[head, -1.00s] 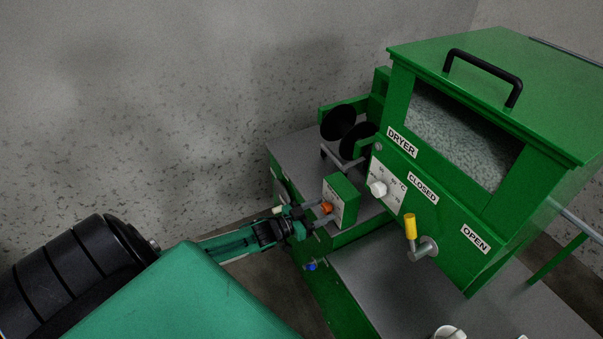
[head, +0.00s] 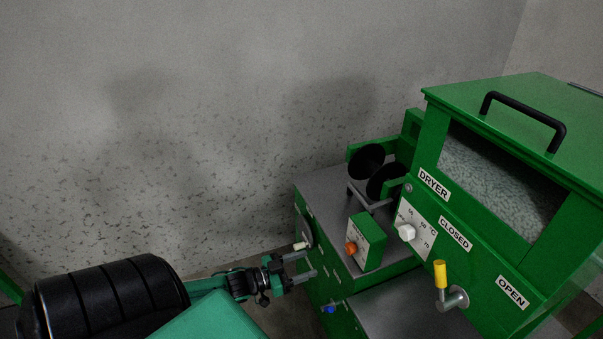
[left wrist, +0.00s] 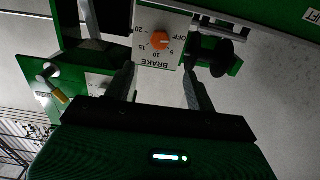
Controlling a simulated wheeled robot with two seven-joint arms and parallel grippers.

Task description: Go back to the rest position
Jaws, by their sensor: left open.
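My left gripper (head: 304,267) reaches in from the left in the head view, with its two fingers apart and nothing between them. It is to the left of the small green brake box, clear of its orange knob (head: 351,248). In the left wrist view the two fingers (left wrist: 161,82) are spread, and the orange knob (left wrist: 159,40) on its white BRAKE dial (left wrist: 148,22) lies beyond them. My right gripper is not in view. No blue cable can be made out.
A green dryer (head: 500,215) with a white knob (head: 406,232) and a yellow-handled lever (head: 440,274) stands at the right. Black discs (head: 367,163) are mounted behind the brake box. A blue knob (head: 328,309) is low on the green cabinet. The grey wall is behind.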

